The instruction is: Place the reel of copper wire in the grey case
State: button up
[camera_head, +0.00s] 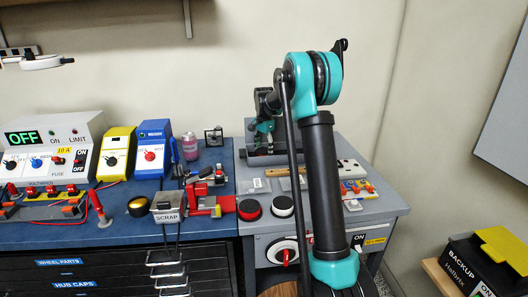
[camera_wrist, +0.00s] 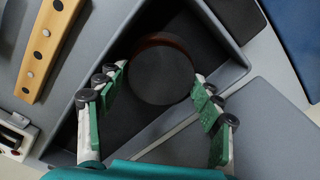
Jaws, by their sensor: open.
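The reel of copper wire (camera_wrist: 161,74) shows in the wrist view as a dark round flange with a thin copper-brown edge. It lies inside the grey case (camera_wrist: 225,68), an open box with a dark inside. My gripper (camera_wrist: 159,78) is open, with its green-padded fingers on either side of the reel. Whether a finger touches it is unclear. In the head view, my gripper (camera_head: 264,124) is over the grey case (camera_head: 262,159) at the back of the grey bench. The reel cannot be made out there.
A wooden strip with holes (camera_wrist: 45,50) lies beside the case. On the grey bench are a red knob (camera_head: 249,209), a white socket block (camera_head: 349,169) and small packets. The blue bench at left holds power supplies (camera_head: 50,150), a red clamp (camera_head: 205,190) and a scrap bin (camera_head: 167,208).

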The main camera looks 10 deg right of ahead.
aim_at(264, 150)
notch_tip(264, 150, up, 12)
dwell(0.5)
